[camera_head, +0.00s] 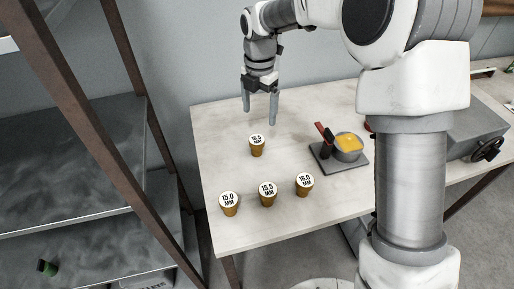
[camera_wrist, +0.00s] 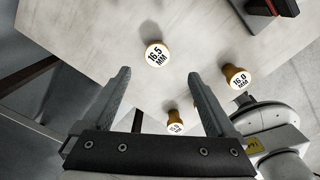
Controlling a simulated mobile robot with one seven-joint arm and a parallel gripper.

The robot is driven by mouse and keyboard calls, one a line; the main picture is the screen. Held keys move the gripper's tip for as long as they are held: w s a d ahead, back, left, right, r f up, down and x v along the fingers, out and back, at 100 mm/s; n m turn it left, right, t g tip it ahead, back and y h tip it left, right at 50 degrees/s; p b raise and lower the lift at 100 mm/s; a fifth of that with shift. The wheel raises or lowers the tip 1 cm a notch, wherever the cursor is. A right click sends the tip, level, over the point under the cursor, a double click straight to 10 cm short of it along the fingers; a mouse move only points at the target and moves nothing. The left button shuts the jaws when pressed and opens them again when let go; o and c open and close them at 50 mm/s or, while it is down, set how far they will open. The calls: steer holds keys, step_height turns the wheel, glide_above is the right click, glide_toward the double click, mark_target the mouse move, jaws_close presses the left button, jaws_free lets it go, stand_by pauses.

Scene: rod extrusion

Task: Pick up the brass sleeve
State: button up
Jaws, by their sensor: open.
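Several brass-coloured sleeves with white labelled tops stand upright on the pale table. The 16.5 MM sleeve (camera_head: 257,148) stands behind the others, below my gripper (camera_head: 259,115) in the head view. In front of it are the 15.0 MM sleeve (camera_head: 230,208), the 15.5 MM sleeve (camera_head: 267,198) and the 16.0 MM sleeve (camera_head: 304,188). My gripper is open and empty above the table. In the wrist view, the 16.5 MM sleeve (camera_wrist: 156,54) shows just past the gap between the fingertips. The 16.0 MM sleeve (camera_wrist: 237,76) is right of the right finger.
A grey machine (camera_head: 470,130) with a handwheel stands farther right. A metal shelf (camera_head: 75,165) stands left, apart from the table.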

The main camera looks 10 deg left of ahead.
glide_above(257, 139)
steer(key=f, duration=0.6)
steer(key=shift+d+b, duration=0.3)
steer(key=shift+b, duration=0.1)
steer(key=f, duration=0.3)
steer(key=f+b, duration=0.1)
steer(key=f, duration=0.1)
steer(key=shift+a+f, duration=0.2)
steer(key=shift+a, duration=0.05)
steer(key=shift+w+r, duration=0.1)
jaws_close()
